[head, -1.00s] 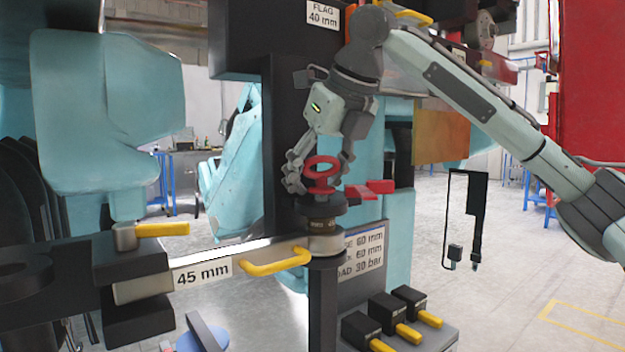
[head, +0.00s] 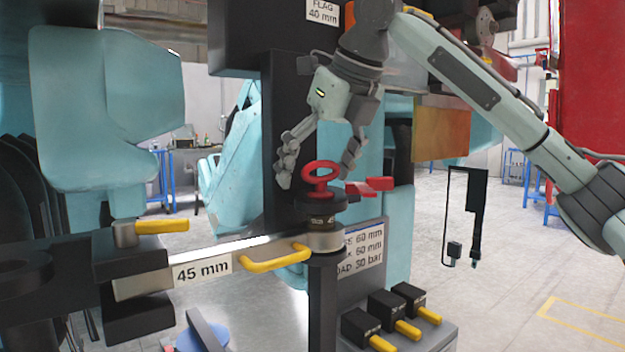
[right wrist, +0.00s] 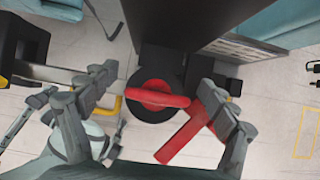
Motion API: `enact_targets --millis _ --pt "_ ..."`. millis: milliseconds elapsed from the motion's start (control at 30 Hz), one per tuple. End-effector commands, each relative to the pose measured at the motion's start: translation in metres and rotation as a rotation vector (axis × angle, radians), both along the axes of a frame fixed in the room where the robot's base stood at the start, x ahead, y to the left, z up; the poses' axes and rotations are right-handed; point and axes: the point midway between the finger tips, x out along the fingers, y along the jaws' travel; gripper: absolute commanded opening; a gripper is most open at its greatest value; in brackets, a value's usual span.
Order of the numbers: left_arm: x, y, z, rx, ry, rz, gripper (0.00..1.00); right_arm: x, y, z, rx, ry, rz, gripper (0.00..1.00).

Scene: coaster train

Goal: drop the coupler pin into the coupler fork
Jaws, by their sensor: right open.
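The coupler pin (head: 321,177), with a red ring handle, stands upright on a black labelled collar at the right end of the 45 mm bar. It also shows in the right wrist view (right wrist: 157,97), seen from above. My right gripper (head: 318,172) is open, its fingers spread to either side of the ring and a little above it, with visible gaps. In the right wrist view the ring lies between the spread fingers. A black fork (head: 135,258) at the left holds the bar's left end between its plates; I cannot tell whether this is the coupler fork. The pin's shank is hidden.
A red lever (head: 371,187) juts out right beside the pin. The bar carries a yellow handle (head: 275,260). A black column stands behind the gripper. Black blocks with yellow handles (head: 407,329) sit below right. Open floor lies farther right.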

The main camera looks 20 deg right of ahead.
Motion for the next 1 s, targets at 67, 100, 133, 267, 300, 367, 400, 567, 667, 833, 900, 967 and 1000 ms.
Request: enact_targets --millis 67,100,133,267,300,367,400,567,667,833,900,967,1000 --pt "0.000 -0.001 0.000 -0.001 -0.001 0.000 0.58 -0.007 -0.002 0.016 0.002 -0.006 0.000 0.86" --pt "0.000 -0.001 0.000 -0.001 -0.001 0.001 0.58 -0.012 -0.004 0.023 0.002 -0.006 0.000 0.86" --pt "0.000 -0.001 0.000 -0.001 -0.001 0.001 0.58 -0.015 -0.005 0.029 0.003 -0.006 0.001 0.86" --pt "0.000 -0.001 0.000 -0.002 -0.001 0.000 0.58 -0.029 -0.009 0.053 0.002 -0.006 0.001 0.86" --pt "0.000 -0.001 0.000 -0.002 -0.001 0.000 0.58 -0.033 -0.011 0.060 0.002 -0.006 0.001 0.86" --pt "0.000 -0.001 0.000 -0.002 -0.001 0.000 0.58 -0.037 -0.013 0.069 0.003 -0.005 0.001 0.86" --pt "0.001 -0.001 0.000 -0.002 -0.001 0.000 0.58 -0.040 -0.015 0.074 0.002 -0.005 0.000 0.86" --pt "0.001 -0.001 0.000 -0.002 -0.001 0.000 0.58 -0.048 -0.018 0.087 0.001 -0.005 -0.001 0.86" --pt "0.001 -0.002 0.000 -0.002 -0.002 0.000 0.58 -0.050 -0.018 0.090 0.001 -0.003 -0.001 0.86" --pt "0.000 -0.002 0.000 -0.002 -0.001 0.000 0.58 -0.050 -0.018 0.090 0.001 -0.003 0.000 0.86" --pt "0.000 -0.002 0.000 -0.002 -0.001 0.000 0.58 -0.050 -0.018 0.090 0.001 -0.003 0.000 0.86" --pt "0.000 -0.002 0.000 -0.003 -0.001 0.000 0.58 -0.050 -0.018 0.090 0.001 -0.003 0.000 0.86" --pt "0.000 -0.002 0.000 -0.002 -0.001 0.000 0.58 -0.050 -0.018 0.090 0.001 -0.003 0.000 0.86"
